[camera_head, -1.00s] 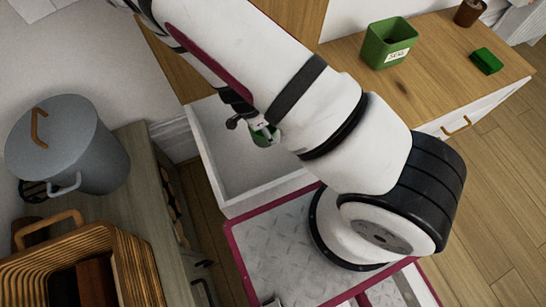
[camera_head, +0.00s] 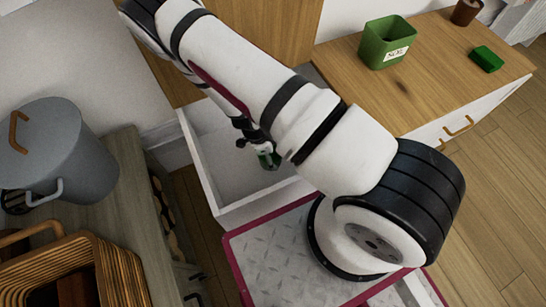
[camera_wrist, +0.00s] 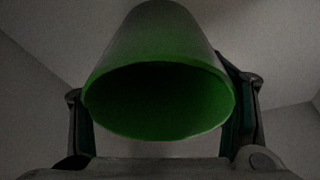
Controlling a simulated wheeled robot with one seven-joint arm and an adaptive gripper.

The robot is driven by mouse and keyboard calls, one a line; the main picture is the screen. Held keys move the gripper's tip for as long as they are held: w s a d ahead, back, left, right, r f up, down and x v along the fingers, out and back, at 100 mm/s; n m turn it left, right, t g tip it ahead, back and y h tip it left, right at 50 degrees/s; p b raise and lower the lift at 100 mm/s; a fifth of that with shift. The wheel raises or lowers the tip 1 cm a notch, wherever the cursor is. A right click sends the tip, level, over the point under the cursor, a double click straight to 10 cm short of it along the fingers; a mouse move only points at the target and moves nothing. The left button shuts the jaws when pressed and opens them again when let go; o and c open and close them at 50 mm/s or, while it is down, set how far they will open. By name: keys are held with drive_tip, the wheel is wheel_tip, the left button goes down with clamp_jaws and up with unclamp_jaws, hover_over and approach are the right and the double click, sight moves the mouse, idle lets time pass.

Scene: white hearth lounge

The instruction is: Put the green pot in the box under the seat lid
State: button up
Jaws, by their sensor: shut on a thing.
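The white box (camera_head: 196,150) under the seat stands open, with its wooden lid (camera_head: 262,40) raised behind it. My gripper (camera_head: 268,158) is over or inside the box's opening, partly hidden by my arm. It is shut on the green pot (camera_wrist: 160,110), which shows in the wrist view between the two fingers with its dark open mouth towards the camera. I cannot tell how far the pot is above the box floor.
A wooden-topped cabinet (camera_head: 425,85) on the right holds a green labelled bin (camera_head: 378,48), a green block (camera_head: 486,59) and a brown cup (camera_head: 466,12). At left, a grey lidded pot (camera_head: 75,150) and a wicker basket (camera_head: 125,275) stand on a grey wooden unit (camera_head: 125,170).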

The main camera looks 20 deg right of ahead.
drive_tip(key=shift+f, duration=0.45)
drive_tip(key=shift+f, duration=0.15)
drive_tip(key=o, duration=1.5)
drive_tip(key=p+v, duration=0.5)
drive_tip(key=v, duration=0.7)
drive_tip(key=shift+a+r+p, duration=0.1)
drive_tip(key=shift+r+p, duration=0.2)
